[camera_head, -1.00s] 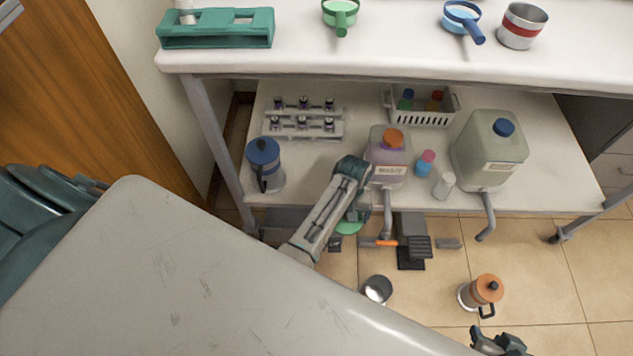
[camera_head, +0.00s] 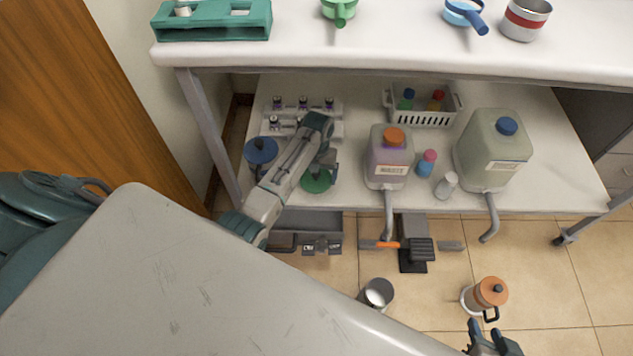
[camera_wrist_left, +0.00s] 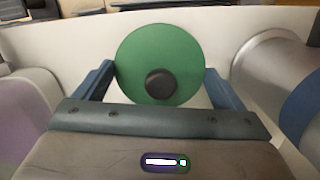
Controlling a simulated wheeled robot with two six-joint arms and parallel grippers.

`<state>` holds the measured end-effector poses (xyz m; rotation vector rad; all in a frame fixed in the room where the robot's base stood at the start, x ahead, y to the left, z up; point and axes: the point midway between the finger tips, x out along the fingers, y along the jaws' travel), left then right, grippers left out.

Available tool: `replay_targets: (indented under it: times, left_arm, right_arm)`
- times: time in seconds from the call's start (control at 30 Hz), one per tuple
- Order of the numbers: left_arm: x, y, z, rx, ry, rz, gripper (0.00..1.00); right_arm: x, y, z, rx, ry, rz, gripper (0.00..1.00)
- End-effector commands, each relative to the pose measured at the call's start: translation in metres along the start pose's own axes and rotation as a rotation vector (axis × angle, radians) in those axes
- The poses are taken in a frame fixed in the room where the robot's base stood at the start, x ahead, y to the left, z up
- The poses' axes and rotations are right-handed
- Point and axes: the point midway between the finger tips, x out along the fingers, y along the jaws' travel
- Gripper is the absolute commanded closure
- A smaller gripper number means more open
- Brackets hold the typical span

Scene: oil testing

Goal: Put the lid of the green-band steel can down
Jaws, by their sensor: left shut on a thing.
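A round green lid (camera_head: 316,182) with a dark knob is held by my left gripper (camera_head: 325,168) over the lower shelf, between the blue-lidded can and the waste jug. In the left wrist view, the lid (camera_wrist_left: 160,50) sits between both fingers. I cannot tell whether it touches the shelf. An open steel can (camera_head: 377,293) stands on the floor; no green band is visible on it. My right gripper (camera_head: 493,342) is empty at the bottom edge, its fingers apart, near the orange-lidded can.
On the lower shelf are a blue-lidded can (camera_head: 260,153), a vial rack (camera_head: 288,122) partly behind my arm, a waste jug (camera_head: 390,160), small bottles and a large jug (camera_head: 492,150). An orange-lidded can (camera_head: 487,294) stands on the floor. A pedal (camera_head: 415,250) lies below the shelf.

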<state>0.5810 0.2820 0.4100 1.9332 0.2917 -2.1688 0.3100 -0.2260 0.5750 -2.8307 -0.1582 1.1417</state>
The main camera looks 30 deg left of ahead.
Motion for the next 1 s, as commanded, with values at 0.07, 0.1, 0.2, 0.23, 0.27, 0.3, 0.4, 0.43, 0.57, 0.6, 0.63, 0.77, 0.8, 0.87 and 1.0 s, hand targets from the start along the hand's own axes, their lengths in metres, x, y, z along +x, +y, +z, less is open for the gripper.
replay_targets:
  times: [0.07,0.1,0.2,0.23,0.27,0.3,0.4,0.43,0.57,0.6,0.63,0.77,0.8,0.87,1.0]
  left_arm:
    - [0.021,0.002,0.002,0.001,-0.009,0.001,0.31]
    - [0.026,0.002,0.001,0.001,-0.007,0.001,0.31]
    - [0.032,0.002,0.000,0.001,-0.006,0.001,0.31]
    - [0.033,0.002,0.000,0.001,-0.005,0.001,0.31]
    - [0.033,0.002,0.000,0.001,-0.005,0.001,0.31]
    - [0.033,0.002,0.000,0.002,-0.005,0.001,0.31]
    - [0.032,0.002,0.000,0.002,-0.005,0.001,0.31]
    - [0.033,0.002,0.000,0.002,-0.005,0.001,0.31]
    - [0.035,0.002,0.000,0.001,-0.006,0.001,0.31]
    - [0.035,0.002,0.000,0.001,-0.006,0.001,0.06]
    - [0.035,0.002,0.000,0.002,-0.006,0.001,0.00]
    - [0.035,0.002,0.000,0.002,-0.006,0.001,0.00]
    - [0.035,0.002,0.000,0.001,-0.006,0.001,0.00]
    - [0.035,0.002,0.000,0.002,-0.006,0.001,0.00]
    - [0.023,0.002,0.000,0.002,-0.004,0.001,0.00]
  right_arm:
    - [0.005,-0.001,0.005,0.016,0.033,-0.009,0.64]
    - [0.006,-0.002,0.004,0.022,0.052,-0.012,0.64]
    - [0.007,-0.003,0.002,0.031,0.083,-0.017,0.64]
    - [0.007,-0.003,0.001,0.032,0.087,-0.017,0.64]
    - [0.006,-0.003,0.000,0.033,0.089,-0.018,0.64]
    - [0.006,-0.003,0.000,0.033,0.090,-0.018,0.64]
    - [0.006,-0.003,0.000,0.033,0.089,-0.018,0.64]
    - [0.006,-0.003,0.000,0.033,0.089,-0.018,0.64]
    - [0.006,-0.003,-0.001,0.032,0.092,-0.017,0.64]
    - [0.006,-0.003,-0.001,0.032,0.094,-0.017,0.64]
    - [0.006,-0.003,-0.001,0.032,0.094,-0.017,0.64]
    - [0.006,-0.003,-0.001,0.032,0.094,-0.017,0.64]
    - [0.006,-0.003,-0.001,0.032,0.094,-0.017,0.64]
    - [0.006,-0.003,-0.002,0.032,0.094,-0.017,0.64]
    - [0.004,-0.003,-0.002,0.029,0.078,-0.015,0.64]
